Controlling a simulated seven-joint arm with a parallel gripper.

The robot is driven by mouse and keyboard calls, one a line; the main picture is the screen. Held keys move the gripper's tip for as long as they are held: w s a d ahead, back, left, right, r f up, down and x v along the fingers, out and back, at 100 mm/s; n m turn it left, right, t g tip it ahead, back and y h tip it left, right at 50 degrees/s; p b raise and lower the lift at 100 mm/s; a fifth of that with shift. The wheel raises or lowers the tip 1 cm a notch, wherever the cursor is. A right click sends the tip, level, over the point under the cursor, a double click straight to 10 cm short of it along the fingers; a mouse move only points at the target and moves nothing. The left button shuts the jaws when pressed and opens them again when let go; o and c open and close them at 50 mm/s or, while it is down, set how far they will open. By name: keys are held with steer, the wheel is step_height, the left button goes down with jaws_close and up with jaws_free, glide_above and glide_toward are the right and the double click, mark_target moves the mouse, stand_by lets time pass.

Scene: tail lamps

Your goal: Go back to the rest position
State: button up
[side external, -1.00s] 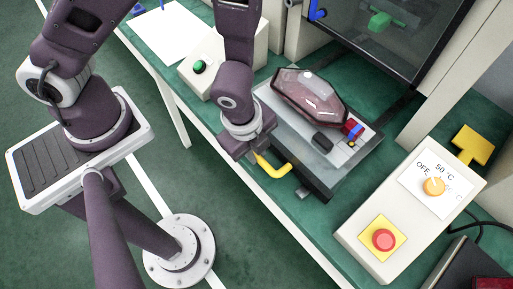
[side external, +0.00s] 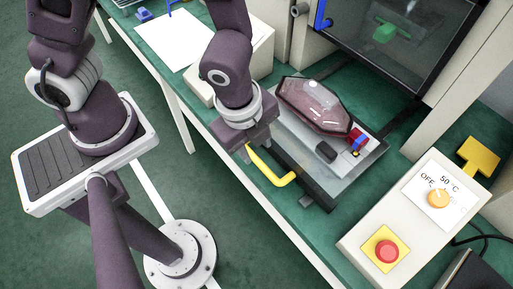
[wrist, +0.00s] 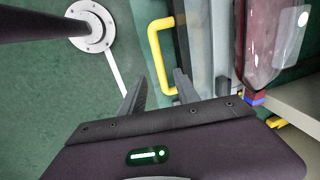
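My gripper (side external: 245,150) is above the near edge of the green table, close to the yellow handle (side external: 272,170) of a grey tray (side external: 310,187). A dark red tail lamp (side external: 315,104) rests on the tray, and part of the lamp (wrist: 272,45) shows at the upper right of the wrist view.
A control box (side external: 410,215) with an orange knob and a red button stands at the right. A machine with a dark window (side external: 390,45) is behind the tray. White paper (side external: 172,40) lies at the far left of the table. Open floor (side external: 120,60) is on the near side.

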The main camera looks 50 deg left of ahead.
steer(key=w+a+r+n+t+h, duration=0.1)
steer(key=w+a+r+n, duration=0.15)
steer(key=r+n, duration=0.75)
steer(key=s+a+r+n+t+y, duration=0.1)
steer(key=s+a+r+n+t, duration=0.1)
steer(key=s+a+r+n, duration=0.6)
steer(key=s+a+r, duration=0.1)
steer(key=a+r, duration=0.2)
steer(key=r, duration=0.2)
steer(key=shift+s+a, duration=0.15)
steer(key=shift+s, duration=0.2)
stand_by(0.3)
